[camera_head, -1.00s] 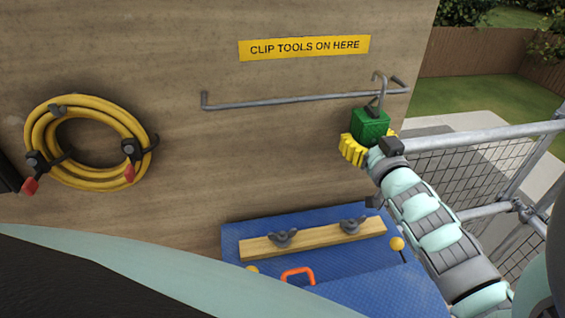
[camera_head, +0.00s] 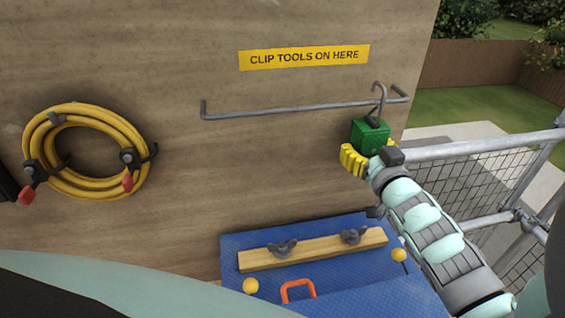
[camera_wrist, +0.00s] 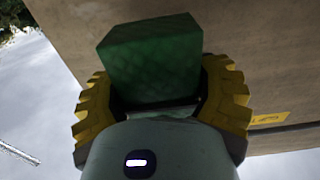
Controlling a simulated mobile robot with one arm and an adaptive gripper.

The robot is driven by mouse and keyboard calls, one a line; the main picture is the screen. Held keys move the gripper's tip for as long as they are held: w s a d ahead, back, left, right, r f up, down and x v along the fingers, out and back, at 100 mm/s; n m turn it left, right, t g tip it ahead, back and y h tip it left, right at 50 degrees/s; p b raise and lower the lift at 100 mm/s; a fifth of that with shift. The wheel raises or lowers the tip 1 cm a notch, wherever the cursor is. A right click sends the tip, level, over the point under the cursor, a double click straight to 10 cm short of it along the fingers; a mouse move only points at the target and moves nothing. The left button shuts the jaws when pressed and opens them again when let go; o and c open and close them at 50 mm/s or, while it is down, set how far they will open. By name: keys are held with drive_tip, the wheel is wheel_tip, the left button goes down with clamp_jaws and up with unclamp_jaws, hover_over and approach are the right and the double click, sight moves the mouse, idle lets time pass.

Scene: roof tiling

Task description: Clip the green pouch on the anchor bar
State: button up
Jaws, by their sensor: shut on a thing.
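The green pouch (camera_head: 370,136) is held in my gripper (camera_head: 364,158), whose yellow fingers are closed around its lower part. A grey hook (camera_head: 379,98) rises from the top of the pouch. The hook's curved top overlaps the right part of the anchor bar (camera_head: 290,109) in the head view; I cannot tell whether it touches or hangs on the bar. The wrist view shows the pouch (camera_wrist: 150,68) between both yellow fingers of my gripper (camera_wrist: 162,105).
A yellow sign (camera_head: 304,57) is above the bar on the wooden wall. A coiled yellow hose (camera_head: 88,190) hangs at left. Below is a blue surface (camera_head: 350,285) with a wooden batten (camera_head: 315,248) and orange handle (camera_head: 297,287). A metal railing (camera_head: 480,143) runs at right.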

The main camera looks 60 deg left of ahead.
drive_tip(key=shift+f+b, duration=0.35)
drive_tip(key=shift+f, duration=0.1)
idle(0.3)
drive_tip(key=shift+f+b, duration=0.4)
drive_tip(key=shift+b, duration=0.15)
drive_tip(key=o, duration=1.3)
drive_tip(key=shift+v, duration=6)
